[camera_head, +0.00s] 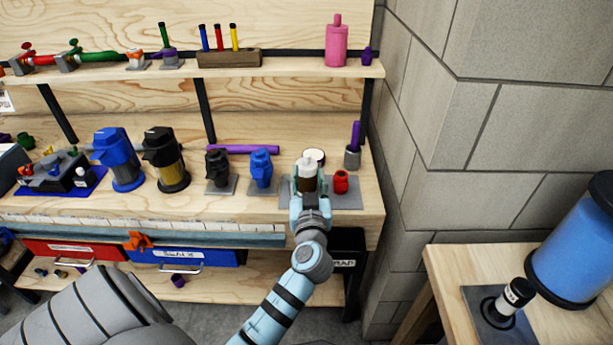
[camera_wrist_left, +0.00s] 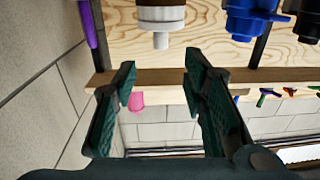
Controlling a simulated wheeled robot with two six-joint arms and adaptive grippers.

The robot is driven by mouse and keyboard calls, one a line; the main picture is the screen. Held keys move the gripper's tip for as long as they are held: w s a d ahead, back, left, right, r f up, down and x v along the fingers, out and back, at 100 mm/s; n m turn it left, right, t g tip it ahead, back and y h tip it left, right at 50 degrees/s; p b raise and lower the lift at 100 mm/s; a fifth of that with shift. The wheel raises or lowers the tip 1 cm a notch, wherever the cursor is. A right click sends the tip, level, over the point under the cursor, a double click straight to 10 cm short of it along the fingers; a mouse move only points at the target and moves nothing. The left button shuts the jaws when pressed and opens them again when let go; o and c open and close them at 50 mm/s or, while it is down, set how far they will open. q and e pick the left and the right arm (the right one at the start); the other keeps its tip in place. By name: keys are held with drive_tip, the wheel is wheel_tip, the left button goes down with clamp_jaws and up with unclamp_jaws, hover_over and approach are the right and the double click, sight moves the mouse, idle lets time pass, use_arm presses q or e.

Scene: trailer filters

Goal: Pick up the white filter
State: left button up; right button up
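A filter with a white top and dark brown body (camera_head: 307,166) stands on a grey plate at the right end of the workbench. A part with white and brown bands and a pale stub (camera_wrist_left: 161,40) shows at the top of the left wrist view, apparently the same filter. My left gripper (camera_head: 309,187) is at this filter, with its fingers either side of it in the head view. In the left wrist view the fingers (camera_wrist_left: 160,82) are wide apart with nothing between their tips. Contact with the filter cannot be told. My right gripper is not in view.
A blue filter (camera_head: 261,168) stands to the left. A shelf (camera_head: 290,68) hangs above. A block wall (camera_head: 480,150) bounds the right.

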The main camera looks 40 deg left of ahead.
sight(307, 158)
use_arm(q)
drive_tip(key=x, duration=0.4)
drive_tip(key=b+x, duration=0.1)
drive_tip(key=x, duration=0.4)
drive_tip(key=shift+w+a+f, duration=0.15)
drive_tip(key=shift+a+f, duration=0.05)
drive_tip(key=shift+r, duration=0.1)
clamp_jaws()
